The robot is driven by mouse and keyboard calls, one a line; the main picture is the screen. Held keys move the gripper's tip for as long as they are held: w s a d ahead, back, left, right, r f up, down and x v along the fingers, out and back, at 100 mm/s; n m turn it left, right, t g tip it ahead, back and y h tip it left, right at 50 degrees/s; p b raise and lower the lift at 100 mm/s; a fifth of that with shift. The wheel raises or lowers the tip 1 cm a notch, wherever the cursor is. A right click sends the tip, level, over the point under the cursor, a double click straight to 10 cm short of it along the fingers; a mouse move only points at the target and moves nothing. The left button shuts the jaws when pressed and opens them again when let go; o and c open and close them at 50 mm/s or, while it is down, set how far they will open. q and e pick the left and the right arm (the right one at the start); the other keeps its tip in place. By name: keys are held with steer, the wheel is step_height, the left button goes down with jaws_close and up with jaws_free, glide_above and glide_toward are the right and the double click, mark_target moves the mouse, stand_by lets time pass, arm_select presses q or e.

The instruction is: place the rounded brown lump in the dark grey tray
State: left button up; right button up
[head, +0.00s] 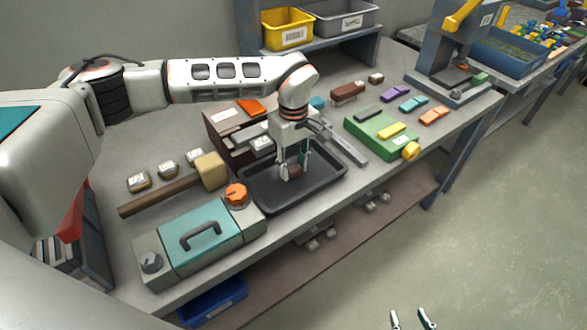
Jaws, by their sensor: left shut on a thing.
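The dark grey tray (262,201) lies on the workbench near its front edge, in the middle of the head view. My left gripper (293,169) points down over the tray and is shut on the rounded brown lump (294,171). The fingers partly hide the lump. It is low inside the tray's outline; I cannot tell whether it touches the tray floor. My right gripper (412,319) shows only its two fingertips at the bottom edge, apart and empty, over the floor.
A teal-lidded box (205,241) with an orange knob and a wooden mallet (170,192) are left of the tray. A brown organiser (222,135) stands behind it. A green case (380,135) and several coloured bars lie to the right. A grey press (452,75) stands at the far right.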

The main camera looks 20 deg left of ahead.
mark_target(294, 167)
arm_select(q)
steer(key=shift+f, duration=0.7)
steer(key=o, duration=1.1)
steer(key=shift+f, duration=0.15)
step_height(294, 167, up, 12)
steer(key=shift+r, duration=0.2)
